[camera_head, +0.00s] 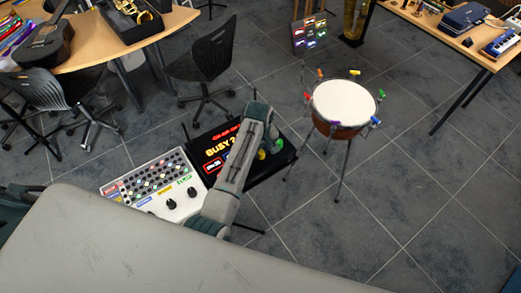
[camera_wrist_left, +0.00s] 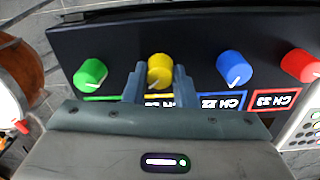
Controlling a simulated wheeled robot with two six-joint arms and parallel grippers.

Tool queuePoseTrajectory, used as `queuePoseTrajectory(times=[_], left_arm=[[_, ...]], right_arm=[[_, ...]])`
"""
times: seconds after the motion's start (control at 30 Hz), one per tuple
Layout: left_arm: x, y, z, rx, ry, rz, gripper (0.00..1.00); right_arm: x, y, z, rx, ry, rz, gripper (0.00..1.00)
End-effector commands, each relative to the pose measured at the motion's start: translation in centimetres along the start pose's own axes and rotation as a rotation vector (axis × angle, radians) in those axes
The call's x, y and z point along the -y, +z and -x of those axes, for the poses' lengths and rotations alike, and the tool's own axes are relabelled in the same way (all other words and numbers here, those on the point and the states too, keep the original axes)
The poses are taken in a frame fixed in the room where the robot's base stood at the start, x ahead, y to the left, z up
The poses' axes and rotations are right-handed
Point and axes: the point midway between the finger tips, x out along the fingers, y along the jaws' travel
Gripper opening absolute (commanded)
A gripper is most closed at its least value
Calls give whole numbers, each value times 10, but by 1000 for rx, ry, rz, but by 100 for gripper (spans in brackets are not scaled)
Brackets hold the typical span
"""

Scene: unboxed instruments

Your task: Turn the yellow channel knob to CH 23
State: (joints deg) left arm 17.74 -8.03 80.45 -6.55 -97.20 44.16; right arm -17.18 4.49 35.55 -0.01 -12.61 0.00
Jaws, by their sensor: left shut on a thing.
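The black channel panel (camera_head: 265,171) stands beside a white mixer, with lit orange text reading "BUSY 2" and the rest hidden by my arm. In the left wrist view the yellow knob (camera_wrist_left: 160,68) sits between the green knob (camera_wrist_left: 90,73) and the blue knob (camera_wrist_left: 234,67), with the red knob (camera_wrist_left: 299,65) farther right. My left gripper (camera_wrist_left: 160,84) is shut on the yellow knob, one finger on each side. Its white pointer line points down and slightly left. The yellow label below is mostly hidden. The left gripper (camera_head: 270,138) also shows over the panel in the head view.
The white mixer (camera_head: 150,173) with dark knobs adjoins the panel on the left. A drum (camera_head: 343,103) on a stand with coloured pegs is close on the right. Chairs and tables stand behind; floor at the right is clear.

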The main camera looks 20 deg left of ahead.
Motion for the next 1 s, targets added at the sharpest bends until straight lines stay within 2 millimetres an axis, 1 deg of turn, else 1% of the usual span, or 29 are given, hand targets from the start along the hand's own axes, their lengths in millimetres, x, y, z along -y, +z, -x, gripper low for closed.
queuePoseTrajectory(times=[0.27, 0.3, 0.37, 0.4, 0.63, 0.77, 0.87, 1.0], left_arm=[[-1, -1, 1, -3, 3, -1, 2], [-1, -1, 1, -3, 3, -1, 32], [-1, -1, 1, -2, 3, -1, 44], [-1, 0, 1, -2, 2, -1, 46], [0, 0, 0, -1, 1, -1, 46], [-1, -1, 6, -3, 3, -1, 46], [-1, -1, 20, -4, 4, -1, 46], [-1, -1, 48, -5, 6, -1, 46]], right_arm=[[-1, 0, 0, 0, 1, 1, 36], [-1, 0, 0, 0, 1, 1, 36], [-2, 0, 0, 0, 2, 1, 36], [-2, 0, 0, 0, 2, 1, 36], [-2, 0, 0, 0, 3, 1, 36], [-2, 0, -3, 0, 3, 1, 36], [-2, 1, -9, 0, 3, 1, 36], [-1, 2, -19, 0, 2, 1, 36]])
